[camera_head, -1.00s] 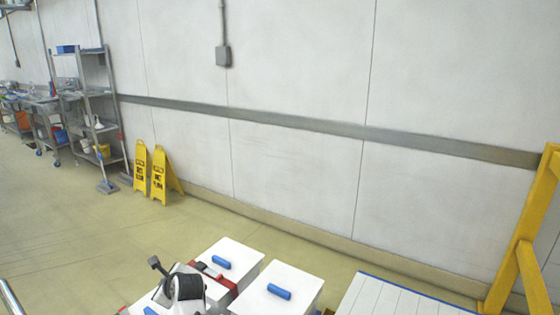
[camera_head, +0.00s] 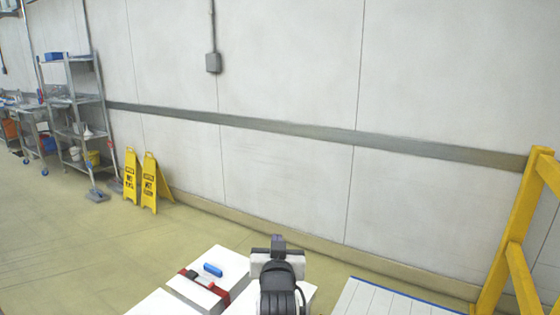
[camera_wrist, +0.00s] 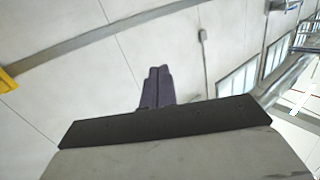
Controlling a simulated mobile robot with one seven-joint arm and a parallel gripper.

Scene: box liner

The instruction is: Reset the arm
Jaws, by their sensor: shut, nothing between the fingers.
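My gripper (camera_wrist: 158,88) shows in the wrist view as two dark fingers pressed together, with nothing between them. The wrist view looks out at the pale wall and a row of windows, tilted. In the head view my arm rises at the bottom centre, its dark and white wrist (camera_head: 278,262) in front of the white boxes. The fingertips are not clear in the head view.
A white slatted surface (camera_head: 385,300) and a yellow frame (camera_head: 515,240) are at right. Yellow floor signs (camera_head: 149,185) and a metal shelf (camera_head: 85,110) stand left. The floor between is clear.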

